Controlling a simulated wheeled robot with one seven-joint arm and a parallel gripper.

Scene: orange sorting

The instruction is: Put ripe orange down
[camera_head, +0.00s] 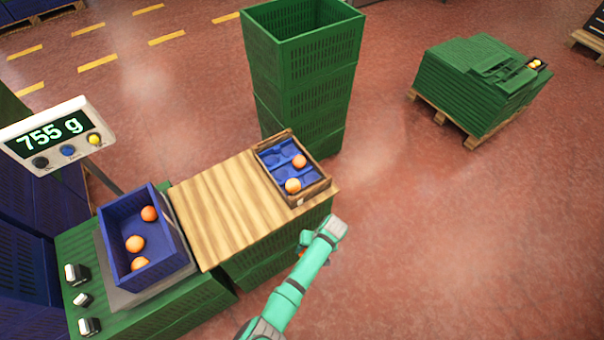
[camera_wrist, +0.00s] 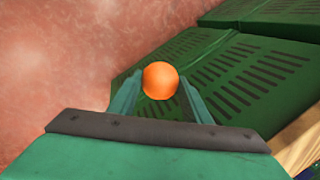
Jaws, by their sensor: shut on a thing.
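My gripper (camera_wrist: 158,92) is shut on an orange (camera_wrist: 160,80) in the wrist view, with one finger on each side of it. Green slotted crate walls (camera_wrist: 240,75) show behind the held orange. In the head view my arm reaches up to the right front of the wooden board, and the gripper is mostly hidden behind my wrist. A wooden tray (camera_head: 316,190) with blue moulded pockets holds two oranges (camera_head: 299,161) at the board's right end. A blue crate (camera_head: 150,265) on the scale at the left holds three oranges (camera_head: 135,243).
A wooden board (camera_head: 220,205) lies on green crates, with bare room between scale and tray. The scale display (camera_head: 50,133) reads 755 g. A tall green crate stack (camera_head: 300,80) stands behind the tray. Green folded crates (camera_head: 470,85) sit on a pallet at the far right.

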